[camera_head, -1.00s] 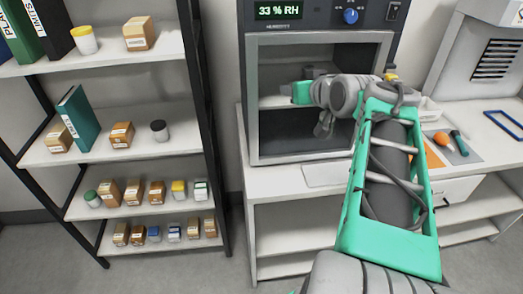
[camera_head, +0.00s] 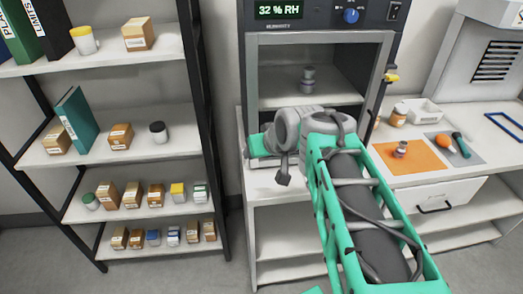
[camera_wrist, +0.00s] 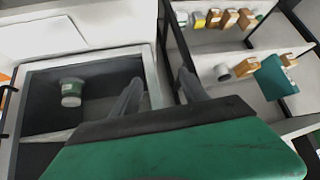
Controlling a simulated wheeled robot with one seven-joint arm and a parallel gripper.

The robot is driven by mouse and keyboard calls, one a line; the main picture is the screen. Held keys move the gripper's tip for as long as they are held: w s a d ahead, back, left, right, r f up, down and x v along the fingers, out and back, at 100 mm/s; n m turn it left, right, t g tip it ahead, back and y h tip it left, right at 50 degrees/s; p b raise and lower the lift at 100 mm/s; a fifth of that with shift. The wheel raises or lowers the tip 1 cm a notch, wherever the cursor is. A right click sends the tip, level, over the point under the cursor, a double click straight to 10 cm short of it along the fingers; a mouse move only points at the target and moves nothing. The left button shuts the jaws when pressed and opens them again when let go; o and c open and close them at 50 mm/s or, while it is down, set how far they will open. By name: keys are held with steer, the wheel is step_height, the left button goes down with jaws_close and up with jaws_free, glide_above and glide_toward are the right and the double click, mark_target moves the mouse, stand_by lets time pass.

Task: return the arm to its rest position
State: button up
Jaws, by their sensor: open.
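My arm reaches in from the lower right in the head view. Its wrist is in front of the lower part of the open humidity chamber (camera_head: 252,75). My gripper shows in the wrist view (camera_wrist: 158,92), with its two dark fingers apart and nothing between them. In the head view the fingers are mostly hidden behind the wrist. A small jar (camera_head: 308,78) stands on the chamber's inner shelf, clear of my arm.
A black-framed shelf rack (camera_head: 215,130) with boxes and jars stands to the left. On the right bench are an orange mat (camera_head: 425,160) with a small jar (camera_head: 401,149), an orange-brown bottle (camera_head: 399,115) and a white tray (camera_head: 424,112). A drawer (camera_head: 455,190) is below.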

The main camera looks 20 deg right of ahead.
stand_by(0.3)
steer(key=s+d+f+m+g, duration=0.2)
steer(key=s+f+g, duration=0.2)
steer(key=s+f, duration=0.35)
steer(key=s+a+f+n, duration=0.1)
steer(key=s+a, duration=0.1)
steer(key=a, duration=0.3)
steer(key=s+a+f+n+g, duration=0.1)
steer(key=s+a+n, duration=0.1)
steer(key=a, duration=0.3)
steer(key=shift+s+a, duration=0.3)
steer(key=shift+s, duration=0.05)
